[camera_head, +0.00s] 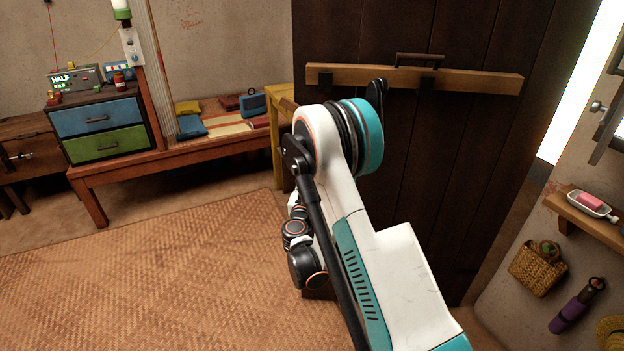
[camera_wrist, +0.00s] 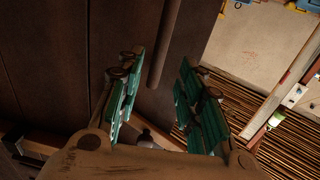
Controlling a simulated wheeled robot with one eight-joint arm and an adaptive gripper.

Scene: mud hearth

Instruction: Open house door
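The dark plank door (camera_head: 450,140) fills the middle right of the head view, with a pale wooden crossbar (camera_head: 480,82) and a small dark handle (camera_head: 420,57) above it. A bright gap shows beyond its right edge. In the wrist view the door's dark face (camera_wrist: 75,50) is on the left. A brown rod (camera_wrist: 168,40), apparently a door pull, comes down from the top and ends between the fingers. My gripper (camera_wrist: 160,62) is open, its green-padded fingers on either side of the rod's lower end. I cannot tell the depth or any contact. My arm hides the gripper in the head view.
A woven mat (camera_head: 130,285) covers clear floor at left. A low bench (camera_head: 190,152) with a drawer box (camera_head: 100,125) stands along the back wall. At right are a soap shelf (camera_head: 590,212) and a hanging basket (camera_head: 537,268), close to the door's free edge.

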